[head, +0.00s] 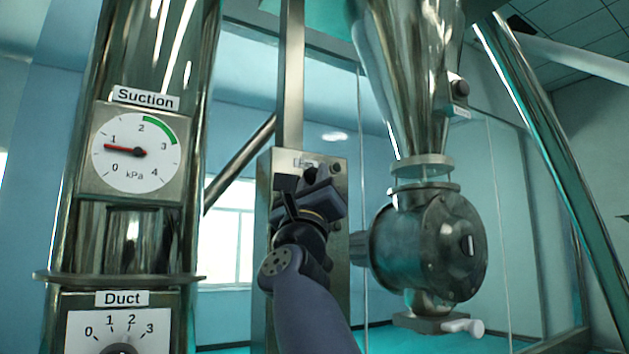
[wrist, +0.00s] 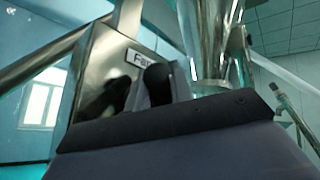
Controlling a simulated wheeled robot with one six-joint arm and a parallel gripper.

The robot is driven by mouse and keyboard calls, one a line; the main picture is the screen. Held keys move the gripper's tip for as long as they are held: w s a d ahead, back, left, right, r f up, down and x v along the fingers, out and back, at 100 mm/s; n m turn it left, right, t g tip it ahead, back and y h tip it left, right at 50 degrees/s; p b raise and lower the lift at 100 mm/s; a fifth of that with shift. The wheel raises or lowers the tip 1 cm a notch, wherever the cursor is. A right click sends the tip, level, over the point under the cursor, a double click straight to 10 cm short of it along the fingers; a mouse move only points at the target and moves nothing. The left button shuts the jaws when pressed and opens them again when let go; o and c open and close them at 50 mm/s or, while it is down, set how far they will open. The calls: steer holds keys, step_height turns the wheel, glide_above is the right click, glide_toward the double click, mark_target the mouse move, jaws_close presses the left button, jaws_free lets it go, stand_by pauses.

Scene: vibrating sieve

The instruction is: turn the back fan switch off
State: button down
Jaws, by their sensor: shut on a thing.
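The steel switch box (head: 265,200) stands on a post in the middle of the head view, with a small label (head: 305,162) near its top. In the wrist view the label (wrist: 141,59) begins with "Fa" and is partly covered. My gripper (head: 318,178) is at the front of this box, just below the label, and hides most of the switch. In the wrist view a dark rounded switch handle (wrist: 157,76) stands between the grey fingers of my gripper (wrist: 160,92), which are shut on it. Which way the switch is set cannot be told.
A steel duct with a suction gauge (head: 138,152) reading a little under 1 kPa and a duct dial (head: 120,335) stands left. A hopper (head: 410,70) above a round valve housing (head: 430,245) stands close on the right. A slanted steel leg (head: 545,150) is farther right.

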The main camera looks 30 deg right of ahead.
steer(key=c, duration=1.5)
jaws_free()
steer(key=shift+c, duration=0.2)
steer(key=b+v, duration=0.4)
steer(key=v, duration=0.7)
steer(key=shift+r, duration=0.15)
steer(key=p+x, duration=0.4)
steer(key=x, duration=0.7)
steer(key=shift+f, duration=0.3)
